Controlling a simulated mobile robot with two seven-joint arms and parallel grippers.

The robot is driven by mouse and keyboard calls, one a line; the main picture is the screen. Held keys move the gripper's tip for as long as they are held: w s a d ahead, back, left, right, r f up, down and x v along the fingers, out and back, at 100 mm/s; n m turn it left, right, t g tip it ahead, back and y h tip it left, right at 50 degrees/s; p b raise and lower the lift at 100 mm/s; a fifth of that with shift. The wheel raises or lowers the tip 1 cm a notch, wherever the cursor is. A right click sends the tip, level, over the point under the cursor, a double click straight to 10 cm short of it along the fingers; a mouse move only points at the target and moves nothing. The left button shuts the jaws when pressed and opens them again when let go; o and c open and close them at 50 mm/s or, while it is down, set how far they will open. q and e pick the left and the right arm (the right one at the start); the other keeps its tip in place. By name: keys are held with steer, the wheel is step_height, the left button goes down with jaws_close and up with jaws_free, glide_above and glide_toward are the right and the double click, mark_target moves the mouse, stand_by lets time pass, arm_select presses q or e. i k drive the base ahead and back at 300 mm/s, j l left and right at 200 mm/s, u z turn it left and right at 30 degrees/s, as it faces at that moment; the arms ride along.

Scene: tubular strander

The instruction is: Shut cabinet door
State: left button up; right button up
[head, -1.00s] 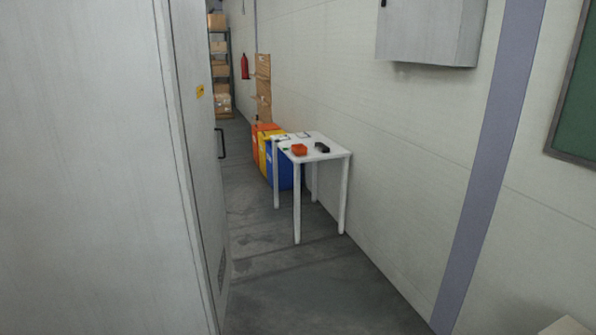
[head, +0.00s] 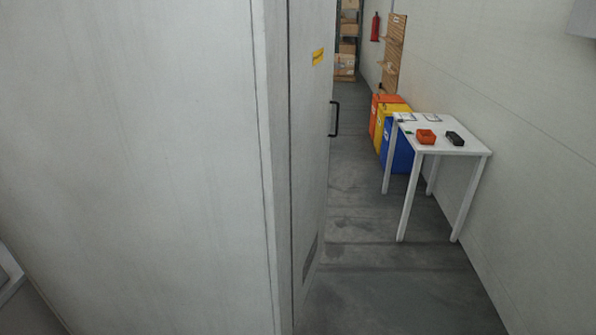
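A large light-grey cabinet (head: 150,150) fills the left half of the head view, close to me. Its door (head: 308,150) shows at a steep angle along the cabinet's right side, with a yellow label near the top and a vent low down. A black handle (head: 335,118) stands out from the door's far edge. I cannot tell how far the door stands open. Neither of my grippers is in view.
A white table (head: 450,142) with an orange bin (head: 426,136) and a black item (head: 455,138) stands at the right wall. Coloured bins (head: 397,152) sit behind it. The grey floor (head: 370,270) between cabinet and table is clear.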

mark_target(312, 24)
steer(key=i+l+u, duration=0.1)
steer(key=u, duration=0.3)
steer(key=i+l+u, duration=0.1)
steer(key=u, duration=0.3)
steer(key=l+u, duration=0.1)
steer(key=u, duration=0.35)
steer(key=i+l+u, duration=0.15)
steer(key=l+u, duration=0.15)
steer(key=l, duration=0.2)
steer(key=l+u, duration=0.25)
steer(key=l, duration=0.3)
steer(key=l+u, duration=0.45)
steer(key=l, duration=2.65)
steer(key=k+l, duration=0.1)
steer(key=l, duration=0.85)
